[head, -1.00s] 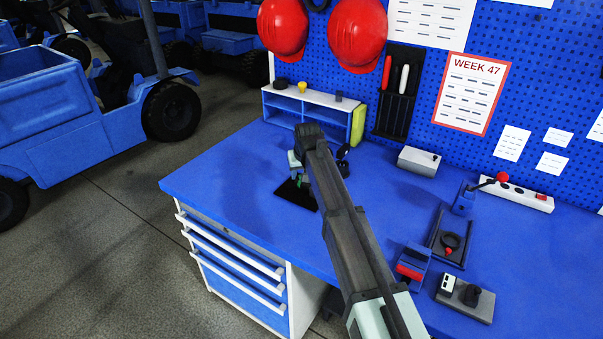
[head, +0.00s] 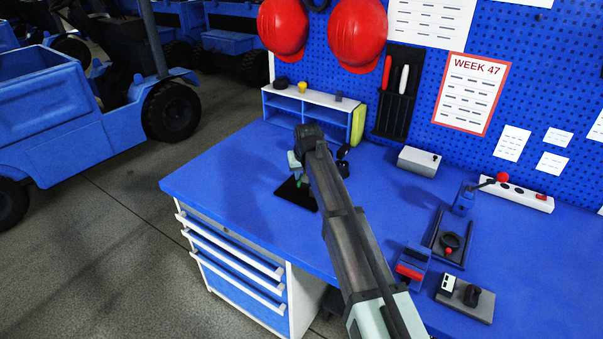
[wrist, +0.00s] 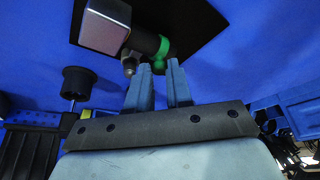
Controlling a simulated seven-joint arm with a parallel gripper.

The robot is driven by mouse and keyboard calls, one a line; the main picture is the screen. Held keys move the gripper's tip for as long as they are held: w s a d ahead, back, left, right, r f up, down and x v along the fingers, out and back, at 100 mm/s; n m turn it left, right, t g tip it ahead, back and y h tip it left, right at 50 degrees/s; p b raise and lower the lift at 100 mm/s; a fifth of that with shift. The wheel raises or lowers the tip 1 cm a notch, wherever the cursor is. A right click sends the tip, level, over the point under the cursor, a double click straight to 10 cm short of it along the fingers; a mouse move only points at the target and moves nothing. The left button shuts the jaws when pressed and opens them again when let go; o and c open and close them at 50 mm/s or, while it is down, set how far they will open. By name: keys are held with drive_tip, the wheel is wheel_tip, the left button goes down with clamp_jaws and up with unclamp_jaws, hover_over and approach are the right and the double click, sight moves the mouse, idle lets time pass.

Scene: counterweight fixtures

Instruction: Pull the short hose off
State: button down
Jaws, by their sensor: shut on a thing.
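In the wrist view the fixture is a grey block (wrist: 104,30) with a dark cylinder (wrist: 144,41) and a small metal nozzle (wrist: 129,68), on a black plate (wrist: 192,22). A short green hose (wrist: 162,48) sits at the end of the dark cylinder, against it as far as I can see. My gripper (wrist: 160,66) has its two fingers on either side of the green hose's lower end and is shut on it. In the head view my arm hides most of the fixture; the black plate (head: 296,196) and a bit of green show below it.
A black knob-like part (wrist: 78,82) stands left of my gripper in the wrist view. In the head view a white-topped shelf (head: 312,96) stands behind, and a grey box (head: 418,161) and several fixtures sit to the right. The bench's left part is clear.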

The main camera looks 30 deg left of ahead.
drive_tip(key=shift+a, duration=1.5)
drive_tip(key=c, duration=1)
unclamp_jaws()
drive_tip(key=shift+d+r, duration=0.1)
drive_tip(key=v, duration=1.3)
drive_tip(key=shift+s+d+r, duration=0.1)
drive_tip(key=shift+s+r, duration=0.05)
drive_tip(key=shift+r, duration=0.15)
